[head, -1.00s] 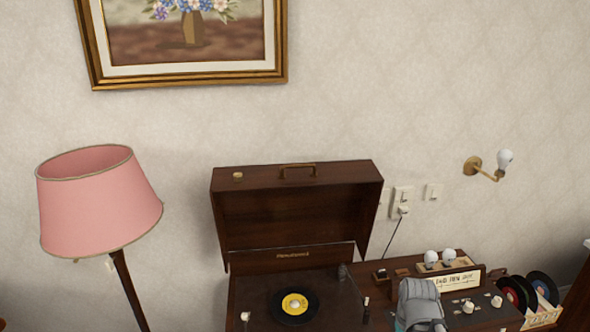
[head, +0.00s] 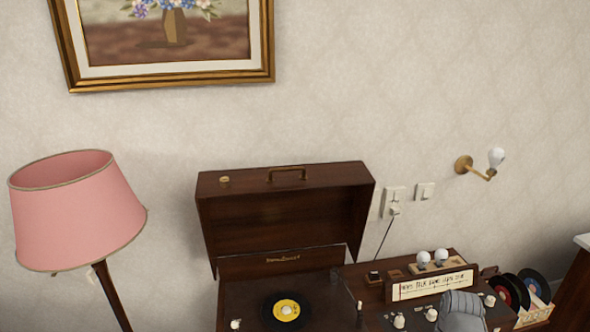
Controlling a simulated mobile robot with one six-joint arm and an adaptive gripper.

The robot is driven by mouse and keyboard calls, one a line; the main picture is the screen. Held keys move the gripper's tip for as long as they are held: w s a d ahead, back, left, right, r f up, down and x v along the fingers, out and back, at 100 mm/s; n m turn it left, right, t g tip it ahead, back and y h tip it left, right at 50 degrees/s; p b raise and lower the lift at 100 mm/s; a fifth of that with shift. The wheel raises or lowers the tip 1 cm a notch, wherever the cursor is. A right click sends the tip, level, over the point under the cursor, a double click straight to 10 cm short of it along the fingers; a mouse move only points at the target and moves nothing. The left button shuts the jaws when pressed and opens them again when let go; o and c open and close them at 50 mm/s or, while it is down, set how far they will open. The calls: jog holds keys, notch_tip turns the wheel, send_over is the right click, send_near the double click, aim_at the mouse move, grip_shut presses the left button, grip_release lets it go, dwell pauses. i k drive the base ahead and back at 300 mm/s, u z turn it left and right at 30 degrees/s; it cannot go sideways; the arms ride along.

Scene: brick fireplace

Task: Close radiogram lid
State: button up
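The radiogram (head: 345,272) is a dark wooden cabinet at the bottom centre of the head view. Its lid (head: 283,215) stands open, tilted up near the wall, with a brass-coloured handle (head: 287,172) on its top edge. A black record with a yellow label (head: 286,310) lies on the turntable below the lid. A grey rounded part of my arm shows at the bottom right, in front of the control panel. My gripper's fingers are not visible.
A pink lampshade (head: 75,212) stands at the left. Knobs, two bulbs (head: 432,258) and a lit dial (head: 432,285) sit right of the turntable. Records in a rack (head: 535,308) stand further right. A wall lamp (head: 480,167) and framed picture (head: 165,75) hang above.

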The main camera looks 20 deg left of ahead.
aim_at(272, 208)
jog(key=k, duration=0.85)
jog(key=u, duration=0.5)
jog(key=i, duration=1)
jog(key=z, duration=0.05)
